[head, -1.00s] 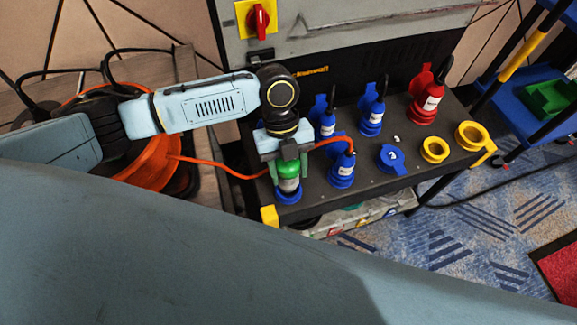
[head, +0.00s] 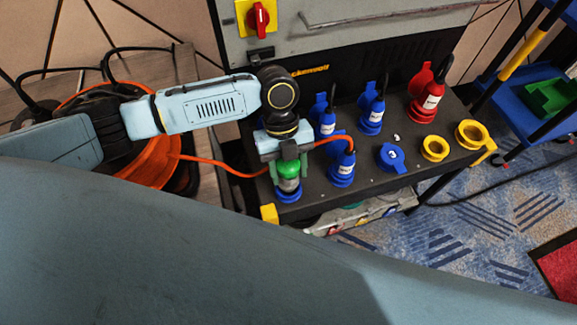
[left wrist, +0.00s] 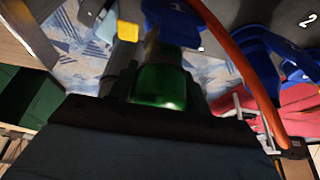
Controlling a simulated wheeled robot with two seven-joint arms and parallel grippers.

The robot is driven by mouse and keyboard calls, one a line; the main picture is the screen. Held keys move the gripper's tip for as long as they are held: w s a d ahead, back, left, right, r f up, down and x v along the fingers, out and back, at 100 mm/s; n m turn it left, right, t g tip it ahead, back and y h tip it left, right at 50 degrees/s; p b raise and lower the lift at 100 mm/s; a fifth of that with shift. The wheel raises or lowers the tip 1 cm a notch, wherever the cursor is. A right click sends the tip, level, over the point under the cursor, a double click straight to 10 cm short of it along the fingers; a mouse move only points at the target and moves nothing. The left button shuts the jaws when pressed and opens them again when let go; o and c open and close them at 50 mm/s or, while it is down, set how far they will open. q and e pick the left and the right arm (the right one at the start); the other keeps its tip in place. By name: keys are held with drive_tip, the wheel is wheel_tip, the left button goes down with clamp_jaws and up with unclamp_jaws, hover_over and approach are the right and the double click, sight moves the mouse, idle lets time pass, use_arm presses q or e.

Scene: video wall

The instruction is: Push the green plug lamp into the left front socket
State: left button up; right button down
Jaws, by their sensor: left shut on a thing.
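The green plug lamp (head: 289,171) is upright at the left front corner of the black socket box. In the left wrist view the green lamp (left wrist: 160,85) shows between the dark fingers, with a blue socket part (left wrist: 176,22) just beyond. My right gripper is not in view.
A blue plug (head: 342,168) with an orange cable stands in the socket just right of the lamp. Behind are blue plugs (head: 372,117) and a red plug (head: 427,98). A lidded blue socket (head: 391,158) and yellow sockets (head: 435,148) are to the right.

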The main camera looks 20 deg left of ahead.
use_arm(q)
drive_tip(key=shift+f, duration=0.5)
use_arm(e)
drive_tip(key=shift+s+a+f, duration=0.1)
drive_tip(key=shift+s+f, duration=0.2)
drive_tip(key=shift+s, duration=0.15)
use_arm(q)
drive_tip(key=shift+f+b, duration=0.25)
drive_tip(key=shift+b, duration=0.1)
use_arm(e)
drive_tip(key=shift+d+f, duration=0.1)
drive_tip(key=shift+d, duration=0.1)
use_arm(q)
drive_tip(key=shift+f, duration=0.3)
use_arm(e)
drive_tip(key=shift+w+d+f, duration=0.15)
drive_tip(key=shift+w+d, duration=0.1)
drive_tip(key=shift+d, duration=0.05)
